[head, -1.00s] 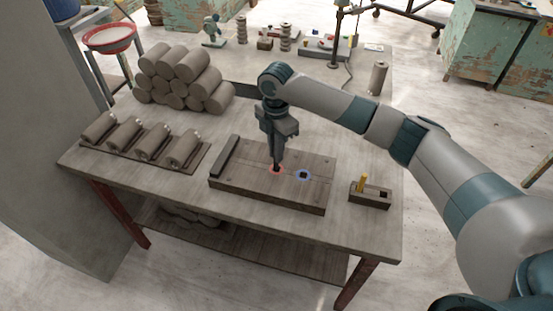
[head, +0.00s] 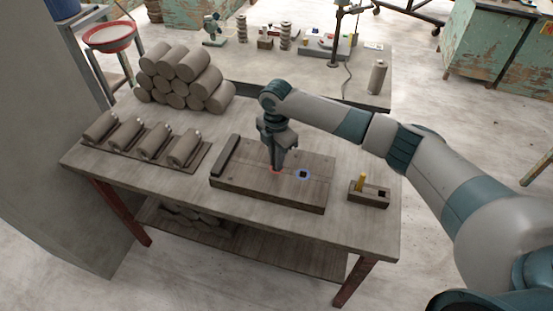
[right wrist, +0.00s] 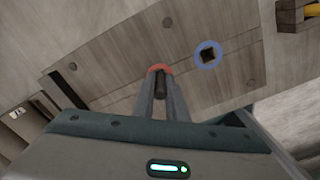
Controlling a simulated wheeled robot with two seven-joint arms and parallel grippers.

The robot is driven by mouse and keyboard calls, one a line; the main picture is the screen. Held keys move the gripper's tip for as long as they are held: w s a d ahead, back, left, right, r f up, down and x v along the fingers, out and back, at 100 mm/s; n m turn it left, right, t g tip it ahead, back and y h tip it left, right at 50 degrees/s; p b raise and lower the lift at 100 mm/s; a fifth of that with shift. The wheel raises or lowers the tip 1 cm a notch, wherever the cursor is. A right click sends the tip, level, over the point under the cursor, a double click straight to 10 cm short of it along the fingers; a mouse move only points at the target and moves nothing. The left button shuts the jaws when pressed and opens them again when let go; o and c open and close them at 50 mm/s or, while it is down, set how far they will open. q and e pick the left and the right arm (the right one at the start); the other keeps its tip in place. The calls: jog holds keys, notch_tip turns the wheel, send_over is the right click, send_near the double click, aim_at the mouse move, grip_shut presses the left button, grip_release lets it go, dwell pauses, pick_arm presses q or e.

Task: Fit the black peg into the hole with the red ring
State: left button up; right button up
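My right gripper (head: 278,165) points down at the wooden board (head: 240,188), right above the red ring (head: 275,171). In the right wrist view its two fingers (right wrist: 161,98) are closed on the dark peg (right wrist: 161,84). The peg stands between the fingertips at the red ring (right wrist: 158,68); the fingers hide most of the ring. The peg's lower end is hidden, so how deep it sits in the hole cannot be told. A blue-ringed square hole (head: 303,175) is empty, just right of the gripper. My left gripper is not in view.
A small holder (head: 369,199) with a yellow peg (head: 361,182) and an empty square hole stands right of the board. A rack of clay rolls (head: 150,150) and a stack of clay cylinders (head: 185,78) stand to the left. A dark bar (head: 225,156) lies along the board's left end.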

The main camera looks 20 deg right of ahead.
jog(key=o, duration=0.4)
